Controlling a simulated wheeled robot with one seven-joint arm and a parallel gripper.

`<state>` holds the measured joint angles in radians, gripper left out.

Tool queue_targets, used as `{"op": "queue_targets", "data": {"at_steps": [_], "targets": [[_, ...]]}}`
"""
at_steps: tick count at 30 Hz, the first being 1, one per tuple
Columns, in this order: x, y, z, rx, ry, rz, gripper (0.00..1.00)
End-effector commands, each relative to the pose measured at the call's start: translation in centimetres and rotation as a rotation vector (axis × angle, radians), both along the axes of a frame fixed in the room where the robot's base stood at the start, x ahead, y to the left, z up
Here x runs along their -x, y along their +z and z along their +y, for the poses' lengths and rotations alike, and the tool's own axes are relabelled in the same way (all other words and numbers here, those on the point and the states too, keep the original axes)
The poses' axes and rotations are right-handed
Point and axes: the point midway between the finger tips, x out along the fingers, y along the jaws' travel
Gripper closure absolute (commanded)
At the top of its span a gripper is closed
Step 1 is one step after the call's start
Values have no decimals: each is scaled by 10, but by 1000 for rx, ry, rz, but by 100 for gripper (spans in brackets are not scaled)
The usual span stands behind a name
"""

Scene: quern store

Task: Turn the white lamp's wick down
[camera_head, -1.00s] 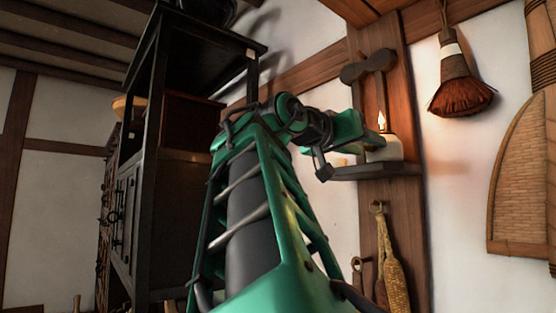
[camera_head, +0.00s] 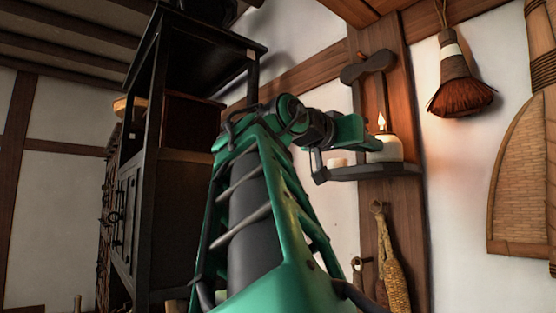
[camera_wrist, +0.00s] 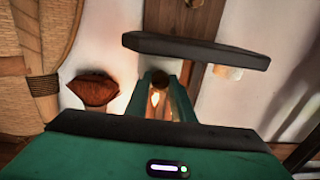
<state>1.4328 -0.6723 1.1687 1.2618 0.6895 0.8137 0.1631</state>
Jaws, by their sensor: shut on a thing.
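The white lamp (camera_head: 389,150) stands upright at the right end of a small dark shelf on a wooden post, with its flame (camera_head: 382,122) lit. My gripper (camera_head: 366,150) reaches it from the left, at the side of its body. In the wrist view, which looks upside down, the green fingers of my gripper (camera_wrist: 161,82) close on a small round brown knob (camera_wrist: 161,79), seemingly the lamp's wick knob. The flame (camera_wrist: 155,98) shows between the fingers. Most of the lamp's body is hidden in that view.
The dark shelf (camera_head: 395,171) lies beneath the lamp and also shows in the wrist view (camera_wrist: 195,48). A short pale candle (camera_head: 338,163) stands on it. A brush (camera_head: 462,80) and woven basketwork (camera_head: 522,190) hang at right. A tall dark cabinet (camera_head: 180,180) stands left.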

Motion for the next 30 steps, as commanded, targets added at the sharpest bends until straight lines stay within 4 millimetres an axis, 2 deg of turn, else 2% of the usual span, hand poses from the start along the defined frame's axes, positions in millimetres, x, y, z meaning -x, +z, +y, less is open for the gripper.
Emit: {"op": "queue_targets", "data": {"at_steps": [30], "targets": [[-2,-2,7,-557,10,-763,100]]}}
